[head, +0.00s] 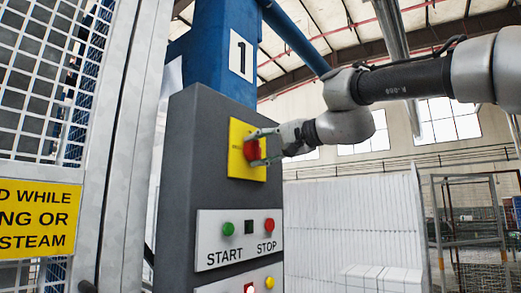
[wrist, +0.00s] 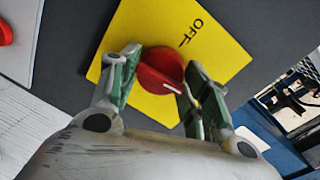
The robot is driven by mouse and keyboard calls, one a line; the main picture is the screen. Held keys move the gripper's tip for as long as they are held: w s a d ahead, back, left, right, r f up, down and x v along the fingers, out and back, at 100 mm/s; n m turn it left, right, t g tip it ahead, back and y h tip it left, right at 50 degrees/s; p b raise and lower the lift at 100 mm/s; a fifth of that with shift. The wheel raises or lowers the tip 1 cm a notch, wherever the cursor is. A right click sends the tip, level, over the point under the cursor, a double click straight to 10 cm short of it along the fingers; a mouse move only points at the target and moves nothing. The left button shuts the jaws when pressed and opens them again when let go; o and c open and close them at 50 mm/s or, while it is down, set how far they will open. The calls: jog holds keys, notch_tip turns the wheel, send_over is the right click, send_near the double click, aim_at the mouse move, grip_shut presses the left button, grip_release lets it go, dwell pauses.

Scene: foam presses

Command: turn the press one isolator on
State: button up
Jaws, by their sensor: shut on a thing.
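The press one isolator is a red rotary knob (head: 252,150) on a yellow plate (head: 236,166), on the front of a dark grey control box (head: 190,165) under the numeral 1. My gripper (head: 262,146) reaches it from the right, with its fingers around the knob. In the wrist view the green-padded fingers (wrist: 162,72) are shut on the red knob (wrist: 158,66), one on each side. A white line on the knob shows near the right finger, turned away from the OFF mark (wrist: 190,34) on the yellow plate. Any ON mark is hidden or unreadable.
Below the isolator, a white panel (head: 240,256) carries a green START button (head: 228,229) and a red STOP button (head: 269,224). A lit red lamp (head: 249,288) is lower. A mesh guard (head: 42,100) stands at the left.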

jog(key=shift+r+m, duration=0.1)
jog(key=shift+m, duration=0.4)
dwell(0.3)
jog(key=o, duration=1)
jog(key=v, duration=1.2)
